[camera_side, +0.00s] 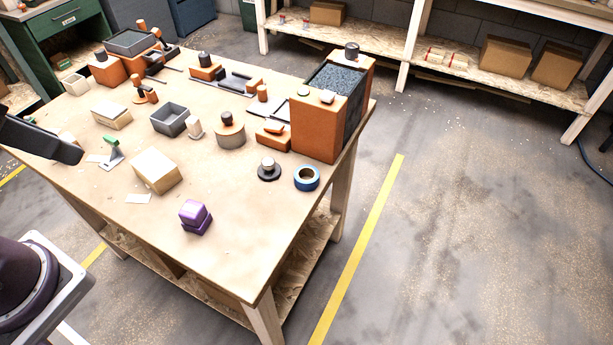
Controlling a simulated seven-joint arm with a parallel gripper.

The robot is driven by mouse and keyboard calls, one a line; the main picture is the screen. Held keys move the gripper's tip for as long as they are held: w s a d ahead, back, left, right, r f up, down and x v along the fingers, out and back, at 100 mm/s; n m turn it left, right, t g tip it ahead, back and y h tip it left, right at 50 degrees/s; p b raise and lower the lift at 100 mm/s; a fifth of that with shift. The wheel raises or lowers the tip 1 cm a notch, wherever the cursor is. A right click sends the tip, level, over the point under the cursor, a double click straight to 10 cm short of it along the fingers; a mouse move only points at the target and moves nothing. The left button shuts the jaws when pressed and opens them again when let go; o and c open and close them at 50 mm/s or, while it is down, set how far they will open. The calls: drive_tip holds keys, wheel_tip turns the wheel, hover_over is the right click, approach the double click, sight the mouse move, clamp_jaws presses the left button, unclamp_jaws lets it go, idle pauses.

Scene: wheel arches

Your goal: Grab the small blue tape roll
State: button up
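The small blue tape roll (307,178) lies flat on the wooden table near its right edge, with its pale inner ring showing. It sits just in front of a large orange block and to the right of a black disc with a knob. My arm enters at the left edge of the picture, where a dark link hangs over the table's left side. My gripper's fingers cannot be made out in this view, and the tape roll is far to the right of that link. Nothing touches the tape roll from above.
The large orange block (318,135) stands tall behind the roll. The black knobbed disc (268,170) is close on its left. A purple block (196,216) and a beige block (157,170) stand further left. The table (255,235) is bare in front of the roll.

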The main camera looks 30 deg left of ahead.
drive_tip(key=o, duration=0.8)
